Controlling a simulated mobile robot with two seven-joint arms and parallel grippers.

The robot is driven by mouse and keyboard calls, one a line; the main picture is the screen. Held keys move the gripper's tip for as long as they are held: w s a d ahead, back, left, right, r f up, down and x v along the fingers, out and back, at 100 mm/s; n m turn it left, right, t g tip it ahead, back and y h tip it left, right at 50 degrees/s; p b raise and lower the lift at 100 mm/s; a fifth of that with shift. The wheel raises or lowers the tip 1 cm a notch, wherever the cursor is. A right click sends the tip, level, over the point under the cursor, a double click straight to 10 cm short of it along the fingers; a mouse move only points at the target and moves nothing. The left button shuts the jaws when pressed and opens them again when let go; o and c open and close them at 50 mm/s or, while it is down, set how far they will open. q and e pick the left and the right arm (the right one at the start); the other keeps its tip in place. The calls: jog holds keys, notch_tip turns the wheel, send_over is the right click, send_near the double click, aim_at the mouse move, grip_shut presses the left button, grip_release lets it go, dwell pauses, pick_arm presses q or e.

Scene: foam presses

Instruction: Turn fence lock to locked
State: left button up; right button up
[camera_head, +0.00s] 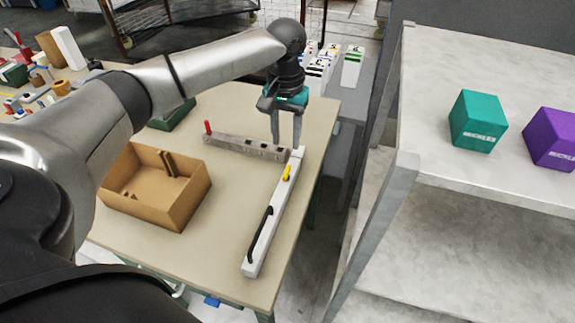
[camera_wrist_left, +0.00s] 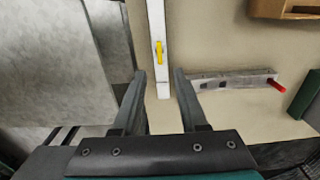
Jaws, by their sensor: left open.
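The fence is a long white bar (camera_head: 268,226) lying along the right side of the beige table. It carries a black handle near its front end and a small yellow lever (camera_head: 287,172), which looks like the lock, near its far end. The lever points roughly along the bar and also shows in the left wrist view (camera_wrist_left: 159,52). My left gripper (camera_head: 286,142) is open and points down near the bar's far end. In the left wrist view, the bar's end appears between the fingers and the lever just beyond the fingertips. The gripper holds nothing; contact cannot be told. My right gripper is not in view.
A grey metal bar (camera_head: 232,145) with a red knob lies across the table beside the fence's far end. An open cardboard box (camera_head: 190,199) stands to the left. A shelf (camera_head: 480,190) with teal and purple cubes stands right of the table, across a gap.

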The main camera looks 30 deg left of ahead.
aim_at(287, 171)
pick_arm(q)
notch_tip(287, 171, down, 10)
jog(key=shift+b, duration=0.6)
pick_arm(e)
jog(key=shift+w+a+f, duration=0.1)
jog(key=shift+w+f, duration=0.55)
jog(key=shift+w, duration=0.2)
pick_arm(q)
jog(key=shift+w, duration=0.1)
grip_shut()
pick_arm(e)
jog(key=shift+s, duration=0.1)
